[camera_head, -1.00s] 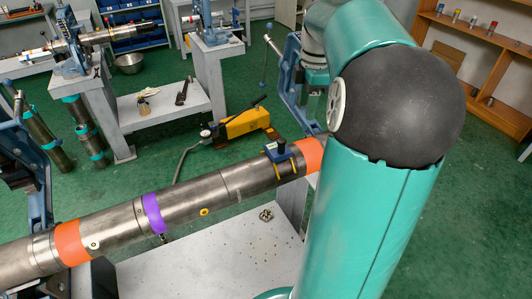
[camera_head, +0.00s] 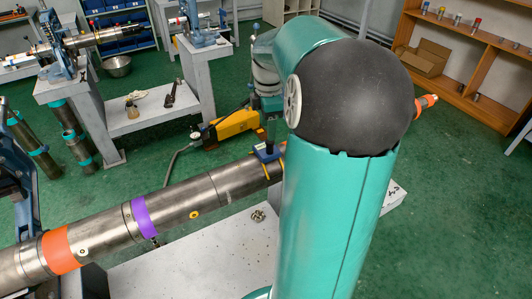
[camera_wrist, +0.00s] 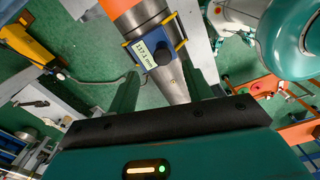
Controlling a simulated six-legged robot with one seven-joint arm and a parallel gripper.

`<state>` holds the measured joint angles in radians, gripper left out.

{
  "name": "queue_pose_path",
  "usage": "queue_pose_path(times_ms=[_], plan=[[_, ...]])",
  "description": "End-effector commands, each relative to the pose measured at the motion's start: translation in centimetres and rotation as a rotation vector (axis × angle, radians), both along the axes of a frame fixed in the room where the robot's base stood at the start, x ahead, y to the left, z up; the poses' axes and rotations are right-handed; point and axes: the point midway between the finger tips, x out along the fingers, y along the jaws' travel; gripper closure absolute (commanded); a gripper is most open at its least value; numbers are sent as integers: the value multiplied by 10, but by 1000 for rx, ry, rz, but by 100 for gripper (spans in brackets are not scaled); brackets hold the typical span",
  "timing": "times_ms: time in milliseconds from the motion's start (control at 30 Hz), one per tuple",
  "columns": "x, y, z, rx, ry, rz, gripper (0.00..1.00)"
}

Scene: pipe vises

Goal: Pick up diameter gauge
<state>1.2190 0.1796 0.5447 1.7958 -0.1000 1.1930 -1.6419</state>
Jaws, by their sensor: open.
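The diameter gauge (camera_head: 267,152) is a small blue device with yellow prongs, sitting on top of the long steel pipe (camera_head: 178,211). In the wrist view the gauge (camera_wrist: 151,46) shows a pale display reading about 117.1 mm and a dark round knob. My gripper (camera_head: 270,128) is just above the gauge in the head view, partly hidden behind my arm. In the wrist view my gripper (camera_wrist: 163,80) is open, with its two green fingers on either side of the pipe's picture and the gauge beyond them. Nothing is between the fingertips; contact cannot be told.
The pipe carries orange (camera_head: 61,249) and purple (camera_head: 144,214) bands and lies over a grey table (camera_head: 215,250). A yellow pump (camera_head: 232,126) with a hose stands on the green floor behind it. A wooden shelf (camera_head: 470,70) is at the right.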

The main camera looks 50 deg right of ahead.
Motion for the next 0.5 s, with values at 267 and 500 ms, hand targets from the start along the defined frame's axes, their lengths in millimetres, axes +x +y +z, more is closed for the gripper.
queue_pose_path(times_ms=[267,500], plan=[[-3,-1,-26,2,1,0,50],[-5,-2,-57,0,-1,4,50]])
